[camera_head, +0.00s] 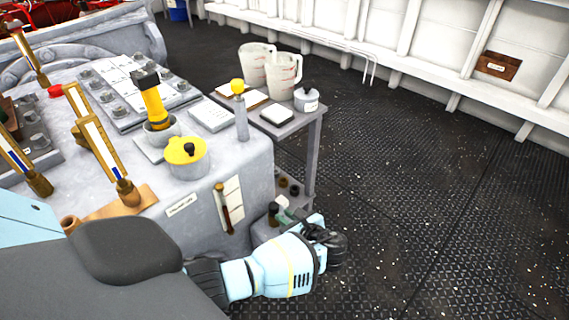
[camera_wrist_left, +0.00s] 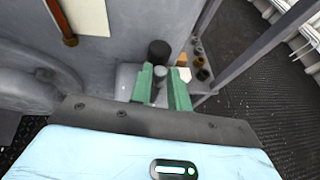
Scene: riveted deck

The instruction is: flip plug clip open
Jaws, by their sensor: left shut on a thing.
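My left gripper (camera_wrist_left: 160,76) has green fingers on either side of a small grey rounded piece (camera_wrist_left: 160,85), which looks like the plug clip. It is shut on this piece. A black cylinder (camera_wrist_left: 158,50) stands just beyond the fingertips, and a pale base lies around it, low beside the grey console. In the head view my left gripper (camera_head: 281,218) is low at the console's right side, largely hidden by its light-blue hand. The clip cannot be made out there, and its angle is unclear. My right gripper is not in view.
The grey console (camera_head: 240,165) carries a yellow-capped pot (camera_head: 186,152), a yellow cylinder (camera_head: 153,103) and brass thermometers. A side table (camera_head: 300,125) holds two jugs and a small pot. Small round fittings (camera_wrist_left: 202,62) sit under the table. The deck at right is clear.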

